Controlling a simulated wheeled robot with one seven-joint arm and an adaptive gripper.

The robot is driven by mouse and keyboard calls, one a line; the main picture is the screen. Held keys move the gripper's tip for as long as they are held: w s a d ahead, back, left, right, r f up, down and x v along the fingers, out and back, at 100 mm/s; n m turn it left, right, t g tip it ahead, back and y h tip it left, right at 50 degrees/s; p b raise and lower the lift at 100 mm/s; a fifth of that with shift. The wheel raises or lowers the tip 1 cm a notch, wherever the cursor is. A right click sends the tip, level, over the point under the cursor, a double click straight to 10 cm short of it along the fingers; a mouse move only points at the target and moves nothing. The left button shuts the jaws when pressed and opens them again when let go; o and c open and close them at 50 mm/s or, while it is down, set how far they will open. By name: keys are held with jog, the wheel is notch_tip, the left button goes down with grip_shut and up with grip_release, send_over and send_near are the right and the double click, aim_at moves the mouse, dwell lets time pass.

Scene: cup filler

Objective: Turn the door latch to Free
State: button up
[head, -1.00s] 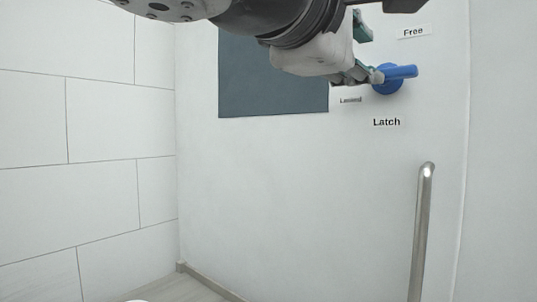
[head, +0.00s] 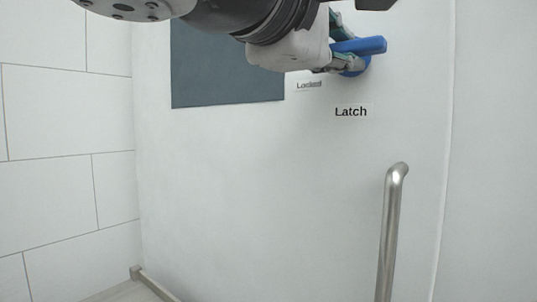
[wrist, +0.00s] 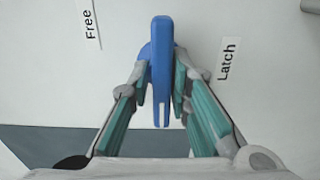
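The blue door latch (head: 366,46) is on the white door in the head view, with its lever pointing right, nearly level. In the wrist view the latch lever (wrist: 161,60) stands upright in the picture, between my fingers. My gripper (wrist: 162,82) is open, with one finger on each side of the lever. Small gaps seem to show, but I cannot tell whether either pad touches it. The "Free" label (wrist: 90,23) is left of the latch in the wrist view.
The "Latch" label (head: 351,112) is below the latch. A vertical metal handle (head: 391,230) stands lower right on the door. A dark grey panel (head: 225,70) is behind my arm. A tiled wall (head: 60,190) is at the left.

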jog(key=shift+w+f, duration=0.2)
jog(key=shift+f, duration=0.1)
grip_shut()
